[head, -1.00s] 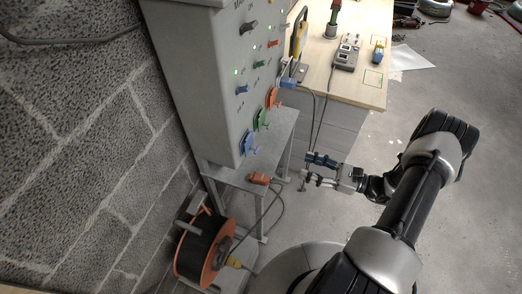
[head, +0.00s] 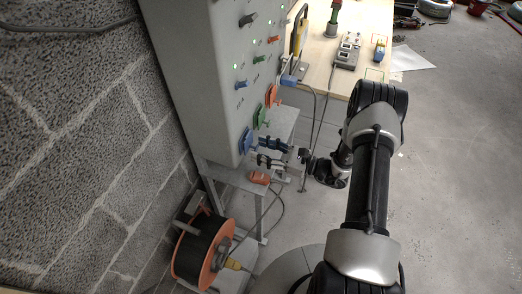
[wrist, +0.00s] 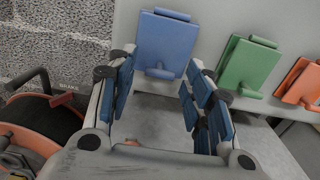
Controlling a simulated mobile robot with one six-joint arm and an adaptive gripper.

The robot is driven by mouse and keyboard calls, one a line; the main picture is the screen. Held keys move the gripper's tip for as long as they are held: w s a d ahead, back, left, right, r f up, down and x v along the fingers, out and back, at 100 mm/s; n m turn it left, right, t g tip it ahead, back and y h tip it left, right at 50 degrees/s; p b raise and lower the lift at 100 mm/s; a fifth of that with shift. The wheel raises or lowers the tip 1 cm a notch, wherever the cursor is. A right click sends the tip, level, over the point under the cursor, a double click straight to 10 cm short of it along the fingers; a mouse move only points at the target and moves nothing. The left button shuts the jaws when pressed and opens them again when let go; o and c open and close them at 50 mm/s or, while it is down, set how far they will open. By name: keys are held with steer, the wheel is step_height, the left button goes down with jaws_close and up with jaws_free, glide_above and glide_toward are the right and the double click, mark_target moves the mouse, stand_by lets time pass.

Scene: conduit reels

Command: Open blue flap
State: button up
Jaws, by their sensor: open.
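The blue flap (head: 247,141) is at the lower end of the grey panel's front, the lowest of three coloured flaps. In the wrist view the blue flap (wrist: 166,43) appears closed, with a small tab at its lower edge. My gripper (head: 262,152) is just in front of and slightly below it. In the wrist view my gripper (wrist: 156,88) is open, its blue-padded fingers to the left and right of the flap's lower part. Nothing is held. I cannot tell whether a finger touches the flap.
A green flap (wrist: 248,63) and an orange flap (wrist: 302,82) sit to the right of the blue one. An orange cable reel (head: 200,251) stands below. An orange connector (head: 260,178) lies on the grey stand. A wooden workbench (head: 318,70) is behind.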

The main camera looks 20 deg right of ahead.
steer(key=shift+w+a, duration=0.2)
steer(key=shift+a, duration=0.15)
steer(key=shift+c, duration=0.2)
jaws_close()
stand_by(0.5)
